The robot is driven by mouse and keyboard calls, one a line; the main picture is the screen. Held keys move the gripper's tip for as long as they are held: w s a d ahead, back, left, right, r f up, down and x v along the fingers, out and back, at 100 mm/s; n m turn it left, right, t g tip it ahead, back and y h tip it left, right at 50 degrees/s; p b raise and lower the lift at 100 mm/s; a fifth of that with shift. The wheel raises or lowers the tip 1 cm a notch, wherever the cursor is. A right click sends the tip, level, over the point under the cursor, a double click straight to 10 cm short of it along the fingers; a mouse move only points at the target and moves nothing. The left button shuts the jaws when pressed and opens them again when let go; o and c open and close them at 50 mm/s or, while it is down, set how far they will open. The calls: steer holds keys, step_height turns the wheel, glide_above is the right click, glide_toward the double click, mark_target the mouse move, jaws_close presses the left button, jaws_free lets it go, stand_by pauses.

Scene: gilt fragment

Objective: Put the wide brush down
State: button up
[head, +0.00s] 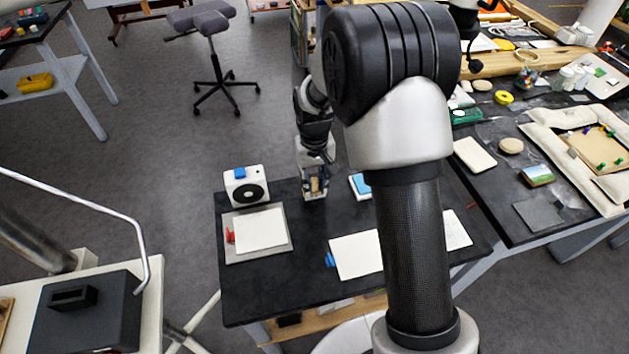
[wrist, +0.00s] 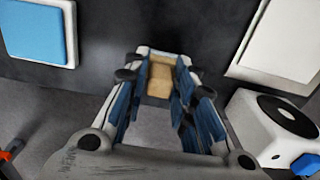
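The wide brush shows as a tan, wooden-looking block (wrist: 160,77) between the fingertips of my gripper (wrist: 162,70) in the wrist view. The fingers, with blue inner pads, stand close on both sides of it and appear shut on it. In the head view my gripper (head: 315,186) points down over the far part of the black table (head: 300,290), with a small tan part of the brush (head: 315,186) showing between the fingers. The rest of the brush is hidden by the fingers. I cannot tell whether its lower end touches the table.
Left of my gripper stands a white box with a black disc (head: 246,186). A blue pad in a white tray (head: 360,187) is to the right. White sheets lie nearer, one on a grey board (head: 285,245), another (head: 355,257) by my arm. A cluttered bench is at right.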

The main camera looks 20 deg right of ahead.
mark_target(315, 180)
steer(key=shift+o, duration=1.4)
steer(key=shift+r, duration=0.1)
steer(key=s+r+t+p, duration=0.1)
steer(key=s+r+p, duration=0.15)
steer(key=r, duration=0.75)
steer(key=s+r+p, duration=0.2)
steer(key=s+r, duration=0.2)
steer(key=r, duration=0.7)
steer(key=s+r+t, duration=0.1)
steer(key=s+r, duration=0.2)
steer(key=s, duration=0.7)
steer(key=s+r+t, duration=0.2)
steer(key=s+r, duration=0.1)
steer(key=s, duration=0.8)
steer(key=shift+s+t, duration=0.15)
steer(key=shift+t, duration=0.15)
